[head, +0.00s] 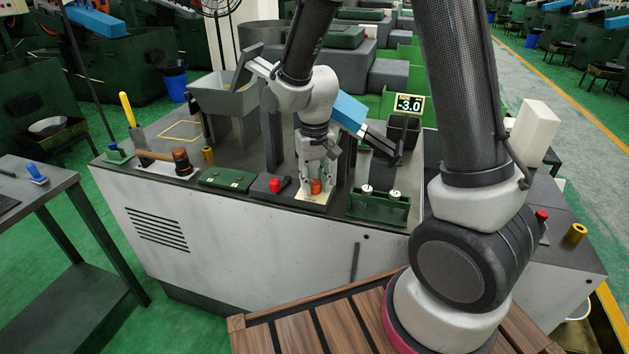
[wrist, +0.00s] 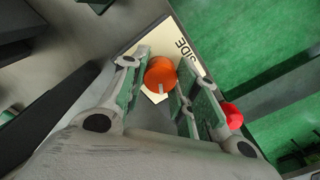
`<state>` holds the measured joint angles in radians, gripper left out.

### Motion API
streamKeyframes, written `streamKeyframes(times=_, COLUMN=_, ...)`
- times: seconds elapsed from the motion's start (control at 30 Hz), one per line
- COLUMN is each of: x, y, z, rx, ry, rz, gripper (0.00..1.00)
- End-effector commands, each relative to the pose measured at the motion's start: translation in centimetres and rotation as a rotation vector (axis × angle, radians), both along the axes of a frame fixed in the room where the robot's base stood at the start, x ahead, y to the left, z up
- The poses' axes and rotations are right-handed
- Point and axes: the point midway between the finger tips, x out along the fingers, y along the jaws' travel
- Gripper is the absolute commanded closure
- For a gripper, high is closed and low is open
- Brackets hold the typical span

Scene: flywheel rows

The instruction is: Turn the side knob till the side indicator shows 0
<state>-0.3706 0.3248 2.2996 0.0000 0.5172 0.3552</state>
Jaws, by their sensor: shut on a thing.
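The side knob (head: 316,187) is orange and stands on a cream plate on the machine top; in the wrist view the knob (wrist: 160,72) has a pale pointer mark, and the plate (wrist: 185,50) reads "SIDE". My gripper (head: 316,180) points down over the knob. In the wrist view the green-padded fingers of my gripper (wrist: 158,85) lie on both sides of the knob, closed on it. The side indicator (head: 409,104) is a small display at the back right. It reads -3.0; its small heading is hard to read.
A red button (head: 275,185) sits on a dark box just left of the knob. A green fixture with two pale posts (head: 378,207) stands to the right. A grey hopper (head: 222,95) rises behind.

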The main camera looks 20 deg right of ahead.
Motion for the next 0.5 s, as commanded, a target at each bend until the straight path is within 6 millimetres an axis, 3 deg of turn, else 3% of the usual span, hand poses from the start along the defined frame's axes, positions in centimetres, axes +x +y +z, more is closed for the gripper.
streamKeyframes(times=0.5, x=0.01, y=0.0, z=0.01, rx=0.0, ry=0.0, rz=-0.489, gripper=0.94)
